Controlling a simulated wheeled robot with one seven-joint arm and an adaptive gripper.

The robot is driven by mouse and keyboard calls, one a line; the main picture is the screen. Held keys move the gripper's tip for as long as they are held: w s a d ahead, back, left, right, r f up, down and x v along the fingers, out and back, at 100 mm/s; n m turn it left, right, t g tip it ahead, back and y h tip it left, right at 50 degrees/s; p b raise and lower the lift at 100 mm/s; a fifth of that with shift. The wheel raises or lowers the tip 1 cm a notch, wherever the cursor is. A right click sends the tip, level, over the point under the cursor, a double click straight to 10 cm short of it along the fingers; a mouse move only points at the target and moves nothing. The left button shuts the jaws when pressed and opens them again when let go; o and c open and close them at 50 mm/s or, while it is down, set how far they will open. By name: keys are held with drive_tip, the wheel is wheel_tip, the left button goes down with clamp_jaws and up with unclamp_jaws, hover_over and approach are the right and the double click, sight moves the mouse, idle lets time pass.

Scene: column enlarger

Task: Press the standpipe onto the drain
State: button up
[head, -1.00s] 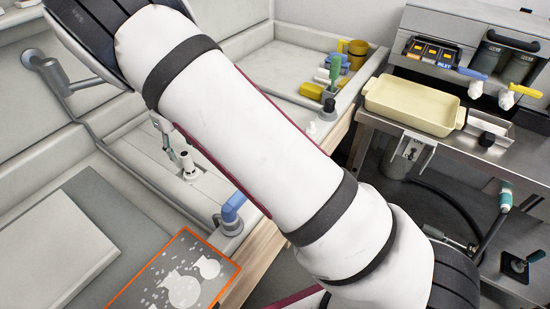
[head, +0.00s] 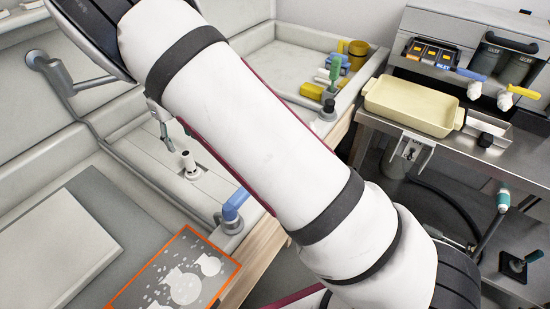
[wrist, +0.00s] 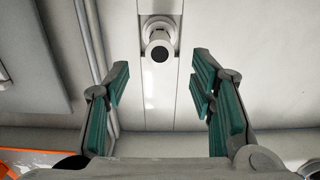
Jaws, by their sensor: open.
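The standpipe (head: 190,165) is a short pale pipe with a dark open top. It stands upright in the sink, on a pale strip in its floor. In the wrist view the standpipe (wrist: 159,52) shows from above, beyond the fingertips and roughly centred between them. The drain beneath it is hidden or cannot be told apart. My gripper (wrist: 161,82) is open, with teal-padded fingers spread wide and nothing between them. In the head view my arm covers most of the gripper; part of a finger shows just above and left of the standpipe, apart from it.
A blue-handled fitting (head: 234,205) stands on the sink's near edge. A grey pipe (head: 92,82) runs along the left. An orange-edged board (head: 215,285) lies at the front. Bottles and blocks sit at the far corner. A cream tray (head: 412,105) rests on the right bench.

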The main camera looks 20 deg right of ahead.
drive_tip(key=shift+r, duration=0.4)
wheel_tip(320, 180, up, 12)
idle(0.7)
